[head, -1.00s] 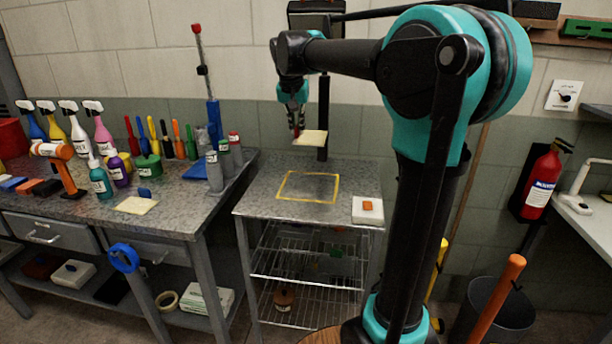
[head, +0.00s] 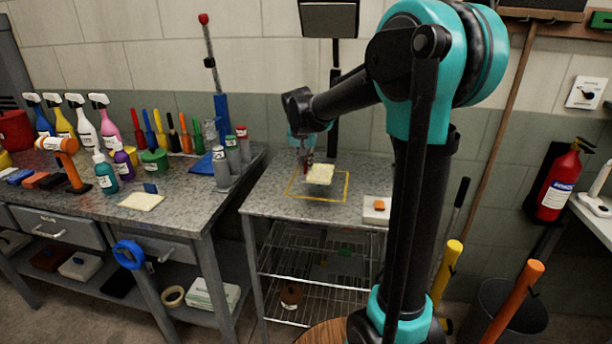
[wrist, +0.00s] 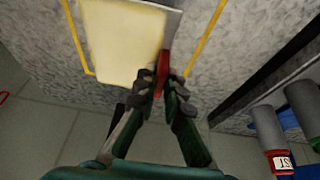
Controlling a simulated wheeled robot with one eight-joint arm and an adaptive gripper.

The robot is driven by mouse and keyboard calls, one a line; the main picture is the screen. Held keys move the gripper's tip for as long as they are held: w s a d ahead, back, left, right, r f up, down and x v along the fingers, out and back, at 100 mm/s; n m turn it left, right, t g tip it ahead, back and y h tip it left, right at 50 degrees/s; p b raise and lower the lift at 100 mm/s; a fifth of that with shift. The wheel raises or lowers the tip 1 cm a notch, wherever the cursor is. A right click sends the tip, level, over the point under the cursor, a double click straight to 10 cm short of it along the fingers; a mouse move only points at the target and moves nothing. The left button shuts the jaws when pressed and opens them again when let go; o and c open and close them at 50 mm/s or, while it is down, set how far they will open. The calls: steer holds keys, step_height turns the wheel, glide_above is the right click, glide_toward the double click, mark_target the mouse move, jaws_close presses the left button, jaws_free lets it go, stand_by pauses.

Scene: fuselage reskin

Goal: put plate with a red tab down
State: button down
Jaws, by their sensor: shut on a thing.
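The plate (head: 320,174) is pale yellow and roughly square. In the head view it is over the yellow-outlined square (head: 346,190) on the small grey table (head: 265,200). In the wrist view the plate (wrist: 120,40) hangs out ahead of the fingers, with its red tab (wrist: 163,72) at its edge. My gripper (wrist: 165,88) is shut on the red tab. In the head view my gripper (head: 306,164) is at the plate's left side. The plate seems a little above the tabletop; I cannot tell the exact gap.
A white block with an orange top (head: 378,207) stands at the table's front right. Another pale yellow plate with a blue tab (head: 142,201) lies on the left workbench. Grey bottles (head: 222,170) stand near that bench's right edge. A dark post rises behind the small table.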

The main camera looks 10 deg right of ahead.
mark_target(306, 175)
steer(key=shift+f, duration=2.25)
steer(key=c, duration=1.6)
jaws_free()
steer(key=shift+f, duration=0.1)
steer(key=v, duration=1.2)
